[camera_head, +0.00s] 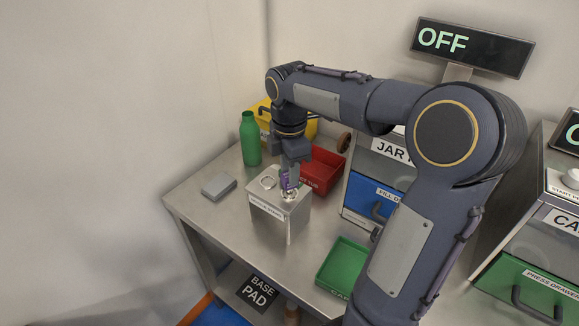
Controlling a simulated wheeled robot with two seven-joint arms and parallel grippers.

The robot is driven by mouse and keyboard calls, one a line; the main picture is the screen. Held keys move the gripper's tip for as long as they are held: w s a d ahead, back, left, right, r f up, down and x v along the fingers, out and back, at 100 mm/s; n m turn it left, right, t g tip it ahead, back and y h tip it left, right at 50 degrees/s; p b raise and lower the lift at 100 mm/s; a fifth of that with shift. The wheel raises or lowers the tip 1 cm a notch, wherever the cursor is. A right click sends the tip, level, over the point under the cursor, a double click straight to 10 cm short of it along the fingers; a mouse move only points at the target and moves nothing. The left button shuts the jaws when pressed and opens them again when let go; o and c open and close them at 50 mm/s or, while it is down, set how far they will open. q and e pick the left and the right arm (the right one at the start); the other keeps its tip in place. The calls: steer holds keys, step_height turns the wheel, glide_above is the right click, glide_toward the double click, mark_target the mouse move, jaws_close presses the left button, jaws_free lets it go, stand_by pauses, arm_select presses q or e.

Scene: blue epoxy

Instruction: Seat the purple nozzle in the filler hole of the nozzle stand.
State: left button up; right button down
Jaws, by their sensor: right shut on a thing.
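The purple nozzle (285,182) is between the fingers of my right gripper (288,180), which is shut on it. The gripper points down over the right part of the nozzle stand (273,214), a grey metal box with a label on its front. The nozzle is at one of the stand's top openings; I cannot tell whether it is inside or just above it. Another round opening (268,183) on the stand's top left is in plain view. My left gripper is not in view.
A green bottle (250,140) stands behind the stand. A grey block (218,186) lies to the left, a green tray (342,266) in front right. The table's left part is mostly clear.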

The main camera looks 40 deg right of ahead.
steer(key=shift+f+b, duration=0.85)
steer(key=shift+f, duration=0.5)
steer(key=c, duration=1.3)
jaws_free()
steer(key=shift+c, duration=0.2)
steer(key=o, duration=0.4)
steer(key=shift+s+r, duration=0.1)
steer(key=shift+r, duration=0.05)
steer(key=shift+r, duration=0.15)
steer(key=shift+w+r+p, duration=0.15)
steer(key=shift+r+p, duration=0.4)
steer(key=shift+p, duration=0.05)
steer(key=shift+w+r+p, duration=0.15)
steer(key=shift+r+p, duration=0.4)
steer(key=shift+p, duration=0.05)
step_height(320, 180, up, 3)
steer(key=shift+s+f+p, duration=0.1)
steer(key=shift+f+p, duration=0.1)
steer(key=shift+p, duration=1.05)
steer(key=shift+f, duration=0.1)
